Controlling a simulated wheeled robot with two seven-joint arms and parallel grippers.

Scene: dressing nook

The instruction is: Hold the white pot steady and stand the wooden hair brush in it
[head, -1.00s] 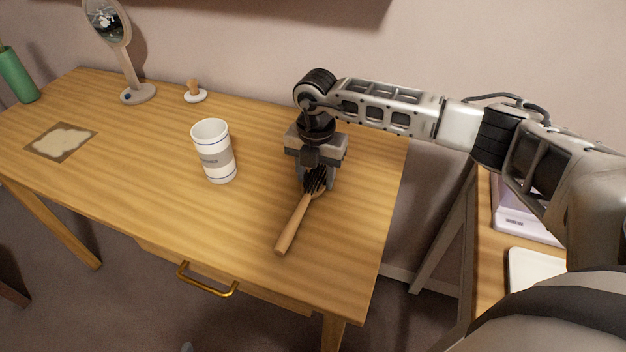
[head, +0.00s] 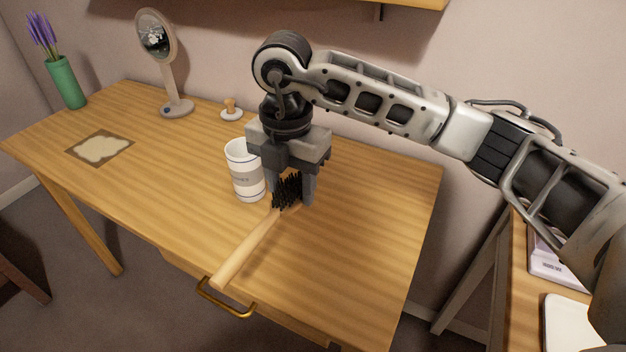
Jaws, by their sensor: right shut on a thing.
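The white pot (head: 247,178), with blue lines and a grey label, stands upright on the wooden table. The right gripper partly covers its upper right rim. The wooden hair brush (head: 248,246) has black bristles at its far end, and its pale handle points toward the table's front edge. My right gripper (head: 292,195) points down and is shut on the brush at its bristle head, just right of the pot. Whether the brush is clear of the table top is hard to tell. My left gripper is not in view.
A round mirror on a stand (head: 177,108), a small white dish with a wooden knob (head: 231,111), a patterned mat (head: 101,147) and a green vase (head: 66,84) stand or lie further left. The table (head: 370,220) is bare at right. A shelf hangs above.

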